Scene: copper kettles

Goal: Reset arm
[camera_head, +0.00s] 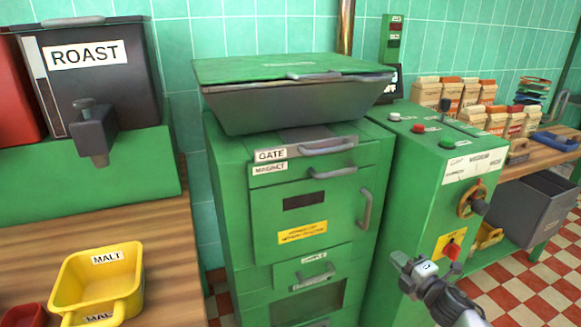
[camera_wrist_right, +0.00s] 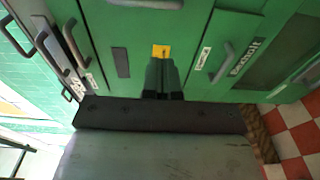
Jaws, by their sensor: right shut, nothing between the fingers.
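My right gripper (camera_head: 402,268) shows at the lower right of the head view, in front of the green cabinet (camera_head: 245,170) and the control box (camera_head: 403,170). Its fingers are shut with nothing between them. In the right wrist view the fingers (camera_wrist_right: 163,80) point at the green cabinet front, near a yellow label (camera_wrist_right: 161,51). I cannot tell the exact gap to the cabinet, and no contact shows. My left gripper is not in view.
A grey hopper (camera_head: 300,108) with a green lid tops the cabinet. Cabinet handles (camera_head: 365,208) and the control box's knob (camera_head: 478,206) stick out. A yellow MALT bin (camera_head: 134,280) and a ROAST dispenser (camera_head: 130,82) stand left. Checkered floor (camera_head: 535,285) is open at right.

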